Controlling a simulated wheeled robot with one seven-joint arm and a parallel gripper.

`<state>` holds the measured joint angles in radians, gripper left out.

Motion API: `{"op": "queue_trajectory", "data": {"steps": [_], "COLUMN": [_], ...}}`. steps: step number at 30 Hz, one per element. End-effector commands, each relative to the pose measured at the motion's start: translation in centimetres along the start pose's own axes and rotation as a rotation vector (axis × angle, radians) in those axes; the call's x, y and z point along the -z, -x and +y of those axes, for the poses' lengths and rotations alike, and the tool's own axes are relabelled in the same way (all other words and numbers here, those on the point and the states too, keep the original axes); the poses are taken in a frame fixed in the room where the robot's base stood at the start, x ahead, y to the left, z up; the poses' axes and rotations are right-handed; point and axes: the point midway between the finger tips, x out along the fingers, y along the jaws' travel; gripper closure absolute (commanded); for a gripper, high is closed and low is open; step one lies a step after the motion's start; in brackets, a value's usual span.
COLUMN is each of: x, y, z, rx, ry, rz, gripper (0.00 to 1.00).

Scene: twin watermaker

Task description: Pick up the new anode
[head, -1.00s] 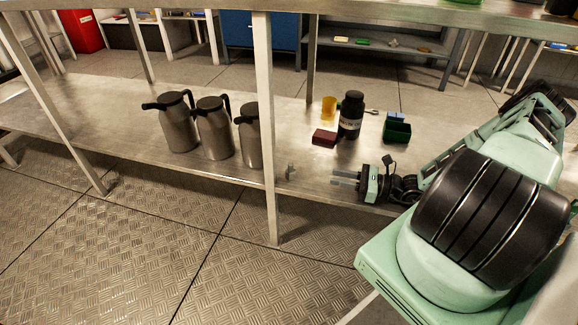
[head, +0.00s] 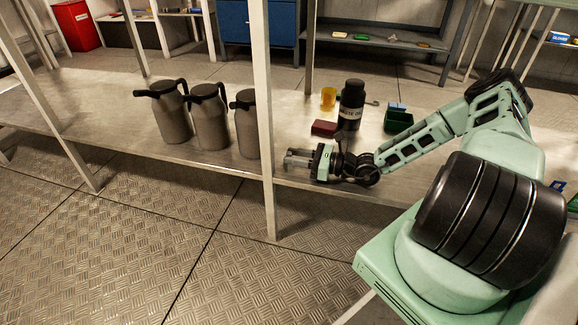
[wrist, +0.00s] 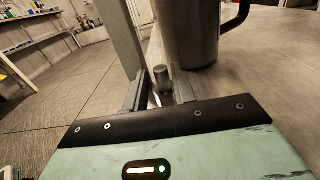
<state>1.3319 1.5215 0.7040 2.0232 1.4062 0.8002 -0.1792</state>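The new anode, a small grey cylindrical piece (wrist: 162,80), stands on the metal shelf between and slightly beyond my two fingers in the wrist view. In the head view it is hard to make out among the fingers. My gripper (head: 297,158) is low over the shelf near its front edge, pointing left. In the wrist view my gripper (wrist: 160,92) has its fingers apart, with a gap visible on either side of the anode. I cannot tell how deep the anode sits between the fingertips.
A shelf post (head: 262,120) stands just left of my fingertips. Several steel jugs stand beyond it, the nearest jug (head: 246,125) close by. A dark red block (head: 324,128), black bottle (head: 352,105), yellow cup (head: 328,97) and green bin (head: 398,122) stand behind my gripper.

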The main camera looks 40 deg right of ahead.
Motion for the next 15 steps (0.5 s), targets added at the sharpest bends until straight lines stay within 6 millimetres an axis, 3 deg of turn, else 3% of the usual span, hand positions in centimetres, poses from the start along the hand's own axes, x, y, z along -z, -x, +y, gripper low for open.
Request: {"op": "queue_trajectory", "data": {"steps": [7, 15], "x": [0.1, -0.2], "y": [-3.3, -3.9], "z": [-0.1, -0.1], "rx": [-0.002, -0.001], "ry": [0.0, 0.0], "rz": [-0.001, 0.0], "gripper": [0.74, 0.74]}}
